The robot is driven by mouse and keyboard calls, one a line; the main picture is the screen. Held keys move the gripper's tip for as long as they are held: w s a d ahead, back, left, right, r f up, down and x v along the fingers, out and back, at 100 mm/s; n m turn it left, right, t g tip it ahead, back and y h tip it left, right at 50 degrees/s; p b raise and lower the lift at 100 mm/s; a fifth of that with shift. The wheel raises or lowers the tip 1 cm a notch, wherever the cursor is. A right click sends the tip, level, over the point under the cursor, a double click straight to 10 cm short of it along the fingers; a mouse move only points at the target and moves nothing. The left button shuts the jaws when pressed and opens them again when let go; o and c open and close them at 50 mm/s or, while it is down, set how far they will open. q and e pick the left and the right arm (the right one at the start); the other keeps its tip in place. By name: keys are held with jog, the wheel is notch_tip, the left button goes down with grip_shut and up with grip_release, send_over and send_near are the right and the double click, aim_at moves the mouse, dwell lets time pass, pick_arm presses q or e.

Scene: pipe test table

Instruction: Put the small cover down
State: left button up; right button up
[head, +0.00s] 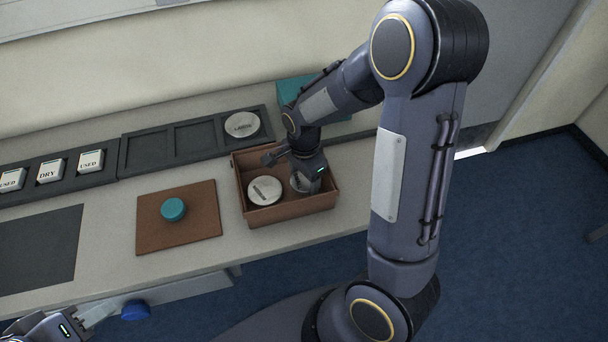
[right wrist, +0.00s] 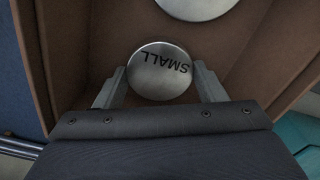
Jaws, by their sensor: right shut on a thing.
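The small cover (right wrist: 160,72) is a round metal disc marked SMALL, seen in the right wrist view between the fingers of my right gripper (right wrist: 160,84). The gripper is shut on its sides. In the head view my right gripper (head: 305,178) reaches into a brown open box (head: 290,211), and the small cover is mostly hidden by it. I cannot tell whether the cover touches the box floor. Another round cover (head: 265,190) lies in the box to the left. My left gripper (head: 95,314) is partly in view at the lower left, its opening unclear.
A dark tray (head: 160,152) behind holds a round cover marked LARGE (head: 242,124) in its right compartment; its other compartments look empty. A brown mat (head: 180,236) carries a teal round piece (head: 174,209). Labelled blocks (head: 51,170) stand at left. A teal box (head: 292,90) stands behind my right arm.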

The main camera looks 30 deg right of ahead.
aim_at(304, 180)
jog(key=o, duration=1)
jog(key=shift+o, duration=0.2)
notch_tip(304, 180, up, 12)
jog(key=s+a+r+n+t+y, duration=0.2)
jog(key=s+n, duration=0.5)
jog(key=s, duration=0.1)
jog(key=s+a+r+n+t+y, duration=0.1)
jog(key=s+a+r+n+t, duration=0.1)
jog(key=s+n, duration=0.5)
jog(key=shift+s+r+n+t+y+p, duration=0.3)
jog(key=shift+s+t+y+p, duration=0.1)
jog(key=shift+s+t, duration=0.5)
jog(key=shift+s, duration=0.1)
